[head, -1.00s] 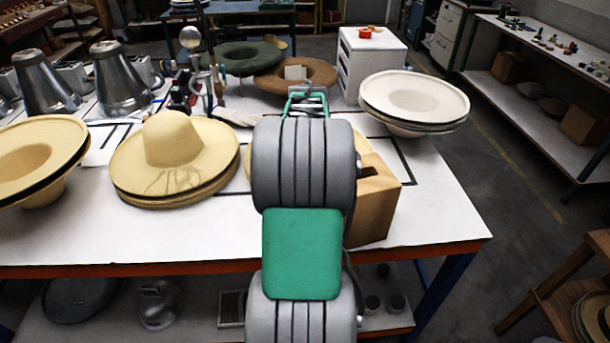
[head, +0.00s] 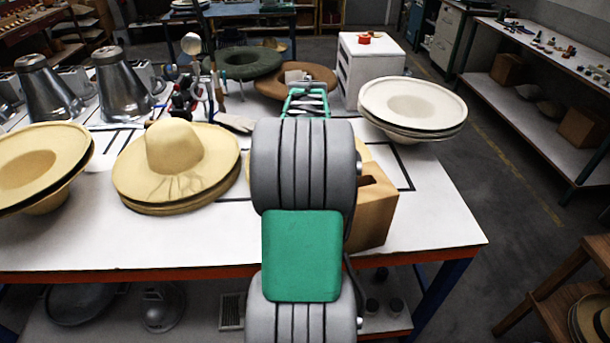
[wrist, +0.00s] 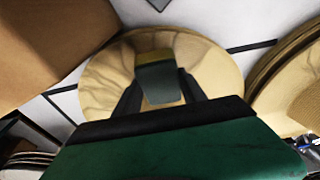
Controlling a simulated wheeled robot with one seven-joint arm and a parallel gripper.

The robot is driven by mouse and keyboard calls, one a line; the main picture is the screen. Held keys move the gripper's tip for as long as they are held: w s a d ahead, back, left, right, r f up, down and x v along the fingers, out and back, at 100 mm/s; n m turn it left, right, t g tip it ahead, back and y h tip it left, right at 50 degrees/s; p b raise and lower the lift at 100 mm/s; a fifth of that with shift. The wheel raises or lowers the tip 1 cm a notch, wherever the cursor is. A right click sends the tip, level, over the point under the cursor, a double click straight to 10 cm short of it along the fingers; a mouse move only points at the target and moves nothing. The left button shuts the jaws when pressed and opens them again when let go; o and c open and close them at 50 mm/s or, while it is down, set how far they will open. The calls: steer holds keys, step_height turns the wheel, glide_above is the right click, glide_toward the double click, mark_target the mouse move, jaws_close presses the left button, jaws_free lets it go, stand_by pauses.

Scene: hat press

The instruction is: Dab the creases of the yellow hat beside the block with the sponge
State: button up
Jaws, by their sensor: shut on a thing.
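My gripper (wrist: 160,94) is shut on a sponge (wrist: 158,80), with a yellow upper part and a dark grey-green lower part in the wrist view. The yellow hat (wrist: 218,78) lies behind the sponge in that view, with crease lines on its brim, clearest at the left. I cannot tell whether the sponge touches it. The brown block (wrist: 50,40) is beside the hat and also stands at the table's front right in the head view (head: 372,212). There, my arm hides the gripper, the sponge and most of the hat (head: 364,152).
Another hat stack (head: 45,165) is at far left, and white hats (head: 412,105) are at right. Tools (head: 190,95) stand behind. The table front (head: 130,240) is clear.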

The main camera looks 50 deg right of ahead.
step_height(320, 180, up, 10)
steer(key=p, duration=0.6)
steer(key=shift+r, duration=0.1)
